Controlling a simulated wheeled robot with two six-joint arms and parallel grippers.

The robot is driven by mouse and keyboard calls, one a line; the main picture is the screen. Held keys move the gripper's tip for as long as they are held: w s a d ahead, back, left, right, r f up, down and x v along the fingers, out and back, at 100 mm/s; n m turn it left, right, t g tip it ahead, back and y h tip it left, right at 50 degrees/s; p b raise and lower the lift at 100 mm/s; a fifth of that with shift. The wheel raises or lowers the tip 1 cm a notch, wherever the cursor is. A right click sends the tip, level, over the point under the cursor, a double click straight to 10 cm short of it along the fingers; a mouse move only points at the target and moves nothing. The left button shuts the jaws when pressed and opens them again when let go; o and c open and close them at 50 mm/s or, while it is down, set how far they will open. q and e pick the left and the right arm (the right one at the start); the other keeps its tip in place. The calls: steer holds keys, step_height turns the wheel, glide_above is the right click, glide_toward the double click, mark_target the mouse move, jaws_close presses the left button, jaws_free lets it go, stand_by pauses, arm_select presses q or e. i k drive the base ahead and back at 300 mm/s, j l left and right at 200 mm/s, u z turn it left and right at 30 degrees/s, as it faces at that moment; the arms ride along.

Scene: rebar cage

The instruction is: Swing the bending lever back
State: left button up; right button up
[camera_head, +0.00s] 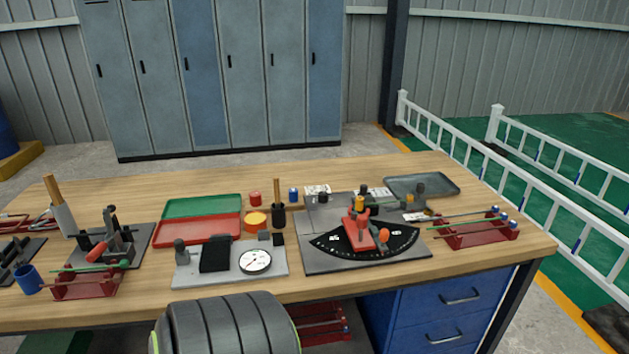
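The bending lever (359,233) is a red arm on the grey bender plate (322,264), right of the middle of the table. It carries an orange knob (384,235) toward its front right. The lever lies over a black fan-shaped angle scale (404,238) with white marks, and part of the scale is hidden under it. Upright pins with orange and dark tops stand around the lever's back end. I cannot make out a bar in the bender. Neither of my grippers shows in the head view.
A red rack (480,236) with thin bars stands right of the bender, and a grey tray (421,186) lies behind it. A dial gauge (255,261) on a plate is to the left. Red and green trays (198,230) lie farther left. Bare wood (343,287) runs along the front edge.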

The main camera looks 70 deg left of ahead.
mark_target(355, 226)
steer(key=u, duration=1.85)
